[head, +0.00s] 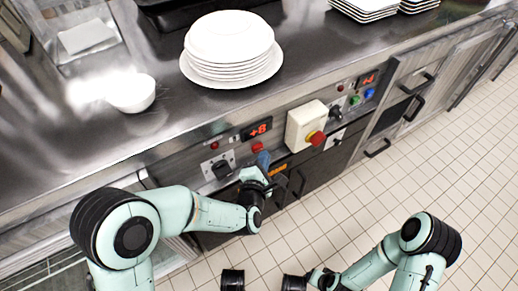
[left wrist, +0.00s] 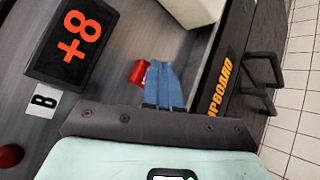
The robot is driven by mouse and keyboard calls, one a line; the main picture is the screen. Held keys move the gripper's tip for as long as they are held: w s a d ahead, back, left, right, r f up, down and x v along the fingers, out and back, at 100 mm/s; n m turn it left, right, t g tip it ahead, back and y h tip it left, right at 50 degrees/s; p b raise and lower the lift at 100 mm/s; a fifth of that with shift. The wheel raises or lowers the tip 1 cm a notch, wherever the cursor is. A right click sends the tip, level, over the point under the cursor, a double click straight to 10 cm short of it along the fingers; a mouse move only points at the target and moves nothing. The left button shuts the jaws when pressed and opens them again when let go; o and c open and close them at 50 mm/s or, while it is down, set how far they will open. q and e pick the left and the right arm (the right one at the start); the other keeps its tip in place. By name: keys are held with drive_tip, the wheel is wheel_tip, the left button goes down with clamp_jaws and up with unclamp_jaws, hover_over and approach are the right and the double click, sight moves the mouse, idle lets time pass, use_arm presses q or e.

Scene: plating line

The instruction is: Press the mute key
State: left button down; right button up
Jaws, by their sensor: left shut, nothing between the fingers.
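A red key (head: 257,147) sits on the counter's front panel just below a display (head: 257,129) reading "+8". No legible label marks it as the mute key. My left gripper (head: 263,161) is at the panel, its blue fingers together and empty. In the left wrist view the fingers (left wrist: 164,85) lie right beside the red key (left wrist: 138,72) and hide part of it; I cannot tell whether they touch it. The display (left wrist: 72,44) and a "B" label (left wrist: 43,101) show to the left. Part of my right arm shows at lower right, but its fingers do not.
A pale box with a red mushroom button (head: 317,138) juts out right of the key. A black rotary knob (head: 222,169) is to the left. Green (head: 355,100) and blue (head: 369,94) buttons are farther right. Stacked plates (head: 230,50) and a bowl (head: 131,93) stand on the counter.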

use_arm(q)
drive_tip(key=shift+s+d, duration=0.2)
drive_tip(key=shift+s, duration=0.05)
drive_tip(key=s+d, duration=0.1)
drive_tip(key=s, duration=0.1)
drive_tip(key=s+d, duration=0.1)
drive_tip(key=s, duration=0.1)
drive_tip(key=shift+d, duration=0.4)
drive_tip(key=shift+w, duration=0.1)
idle(0.7)
